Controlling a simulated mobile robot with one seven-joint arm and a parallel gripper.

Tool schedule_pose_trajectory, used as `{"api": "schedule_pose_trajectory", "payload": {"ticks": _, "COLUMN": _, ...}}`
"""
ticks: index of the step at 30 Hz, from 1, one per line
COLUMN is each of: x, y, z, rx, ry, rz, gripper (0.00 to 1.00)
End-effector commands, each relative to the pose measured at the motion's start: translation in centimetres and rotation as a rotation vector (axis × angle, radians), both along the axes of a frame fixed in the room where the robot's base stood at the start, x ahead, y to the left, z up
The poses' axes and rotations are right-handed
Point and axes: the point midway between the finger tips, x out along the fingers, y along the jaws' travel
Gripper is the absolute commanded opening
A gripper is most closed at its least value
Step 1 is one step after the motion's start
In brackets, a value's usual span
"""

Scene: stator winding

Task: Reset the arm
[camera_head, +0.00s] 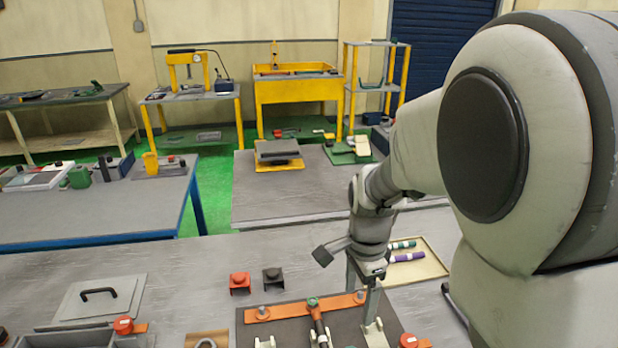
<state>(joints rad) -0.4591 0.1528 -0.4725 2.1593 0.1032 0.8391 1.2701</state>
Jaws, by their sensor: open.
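My arm fills the right side of the head view, and its wrist (371,232) hangs over the near grey table (200,272). My gripper (362,292) points down with its fingers apart. Nothing shows between them. It is above the right part of a dark fixture board (283,329) with an orange bar (285,309) across it. A rod-like part with a green end (313,303) lies on the board just left of the gripper. The gap between fingertips and board is hard to judge. The lower part of the board is cut off by the frame.
A shallow tray (428,262) with green and purple cylinders lies behind my wrist. Red (240,283) and black (273,280) blocks stand left of the gripper. A handled grey lid (100,297) lies at left. A second table (300,190) stands behind.

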Motion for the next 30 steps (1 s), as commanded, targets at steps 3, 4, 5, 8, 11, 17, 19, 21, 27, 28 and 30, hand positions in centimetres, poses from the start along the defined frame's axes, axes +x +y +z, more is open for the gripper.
{"api": "schedule_pose_trajectory", "payload": {"ticks": 3, "x": -0.8, "y": 0.0, "z": 1.6, "rx": 0.028, "ry": -0.036, "rz": 0.091, "gripper": 0.83}}
{"api": "schedule_pose_trajectory", "payload": {"ticks": 4, "x": -1.1, "y": 0.0, "z": 2.2, "rx": 0.036, "ry": -0.05, "rz": 0.127, "gripper": 0.83}}
{"api": "schedule_pose_trajectory", "payload": {"ticks": 5, "x": -1.5, "y": 0.0, "z": 2.8, "rx": 0.043, "ry": -0.066, "rz": 0.169, "gripper": 0.83}}
{"api": "schedule_pose_trajectory", "payload": {"ticks": 8, "x": -2.9, "y": 0.1, "z": 5.0, "rx": 0.057, "ry": -0.127, "rz": 0.326, "gripper": 0.83}}
{"api": "schedule_pose_trajectory", "payload": {"ticks": 11, "x": -4.5, "y": 0.0, "z": 6.9, "rx": 0.049, "ry": -0.191, "rz": 0.487, "gripper": 0.83}}
{"api": "schedule_pose_trajectory", "payload": {"ticks": 17, "x": -7.8, "y": -0.2, "z": 10.3, "rx": -0.033, "ry": -0.316, "rz": 0.805, "gripper": 0.83}}
{"api": "schedule_pose_trajectory", "payload": {"ticks": 19, "x": -9.1, "y": -0.4, "z": 11.3, "rx": -0.083, "ry": -0.352, "rz": 0.914, "gripper": 0.83}}
{"api": "schedule_pose_trajectory", "payload": {"ticks": 21, "x": -10.3, "y": -0.5, "z": 12.0, "rx": -0.138, "ry": -0.379, "rz": 1.016, "gripper": 0.83}}
{"api": "schedule_pose_trajectory", "payload": {"ticks": 27, "x": -12.7, "y": -0.8, "z": 13.2, "rx": -0.283, "ry": -0.411, "rz": 1.233, "gripper": 0.83}}
{"api": "schedule_pose_trajectory", "payload": {"ticks": 28, "x": -13.0, "y": -0.9, "z": 13.3, "rx": -0.299, "ry": -0.413, "rz": 1.253, "gripper": 0.83}}
{"api": "schedule_pose_trajectory", "payload": {"ticks": 30, "x": -13.3, "y": -0.9, "z": 13.4, "rx": -0.325, "ry": -0.412, "rz": 1.289, "gripper": 0.83}}
